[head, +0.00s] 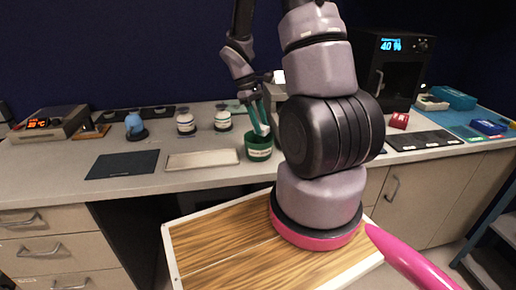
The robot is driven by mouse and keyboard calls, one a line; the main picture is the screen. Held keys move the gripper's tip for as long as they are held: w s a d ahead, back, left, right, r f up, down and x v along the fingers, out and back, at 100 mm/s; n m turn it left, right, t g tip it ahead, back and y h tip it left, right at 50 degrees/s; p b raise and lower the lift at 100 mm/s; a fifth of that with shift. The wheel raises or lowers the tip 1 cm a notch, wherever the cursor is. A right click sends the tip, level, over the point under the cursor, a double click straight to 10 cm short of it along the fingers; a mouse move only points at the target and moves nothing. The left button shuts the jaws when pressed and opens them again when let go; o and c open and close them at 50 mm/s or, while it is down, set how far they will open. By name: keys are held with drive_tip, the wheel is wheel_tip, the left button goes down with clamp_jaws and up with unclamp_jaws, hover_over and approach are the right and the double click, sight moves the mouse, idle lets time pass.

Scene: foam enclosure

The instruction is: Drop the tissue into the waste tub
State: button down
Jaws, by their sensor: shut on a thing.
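The waste tub is likely the small green tub (257,153) with a pale label, standing on the counter near its front edge. My gripper (259,124) points down from above, with its teal fingers at the tub's mouth. A small whitish piece, which looks like the tissue (264,130), shows between the fingertips at the rim. I cannot tell whether it is above the rim or partly inside. My arm hides the counter to the right of the tub.
On the counter (212,180), a pale tray (203,160) and a dark mat (123,164) lie left of the tub. Two lidded jars (186,124) (222,120) and a blue item (135,124) stand behind.

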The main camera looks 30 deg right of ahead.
drive_tip(key=shift+f, duration=0.35)
drive_tip(key=shift+c, duration=1.8)
unclamp_jaws()
drive_tip(key=shift+r, duration=0.1)
drive_tip(key=v, duration=1)
drive_tip(key=shift+r, duration=0.3)
drive_tip(key=shift+w, duration=0.1)
